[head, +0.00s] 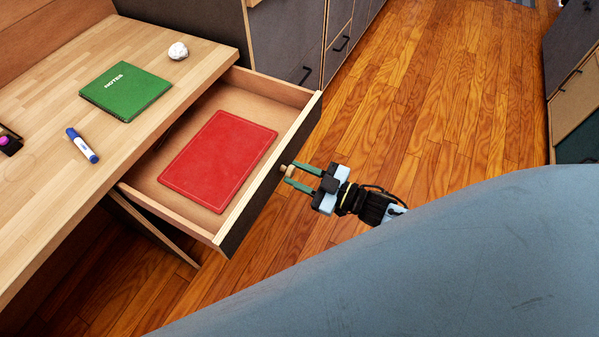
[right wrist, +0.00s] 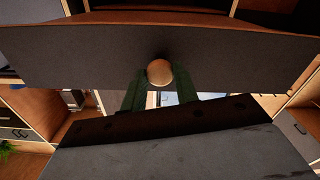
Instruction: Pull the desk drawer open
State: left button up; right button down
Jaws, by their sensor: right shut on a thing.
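The desk drawer (head: 270,185) stands pulled out from under the wooden desk (head: 195,62), with its dark front facing my right arm. A red folder or book (head: 218,160) lies flat inside it. My right gripper (head: 290,174) has its green fingers on either side of the round wooden knob (head: 284,169) and is shut on it. The right wrist view shows the knob (right wrist: 159,72) between the two fingers against the dark drawer front (right wrist: 230,62). My left gripper is not in view.
On the desk lie a green notes book (head: 125,91), a blue marker (head: 82,146), a white crumpled ball (head: 178,51) and a dark tray (head: 9,141) at the left edge. Dark cabinets (head: 285,40) stand behind the drawer. Wooden floor (head: 430,90) is clear to the right.

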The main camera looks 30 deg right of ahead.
jog(key=c, duration=1.1)
grip_release()
jog(key=shift+o, duration=0.2)
jog(key=shift+s+d, duration=0.15)
jog(key=shift+s, duration=0.05)
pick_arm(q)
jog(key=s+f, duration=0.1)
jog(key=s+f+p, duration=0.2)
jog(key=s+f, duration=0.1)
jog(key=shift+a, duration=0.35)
pick_arm(e)
jog(key=v, duration=1.3)
jog(key=shift+f, duration=0.1)
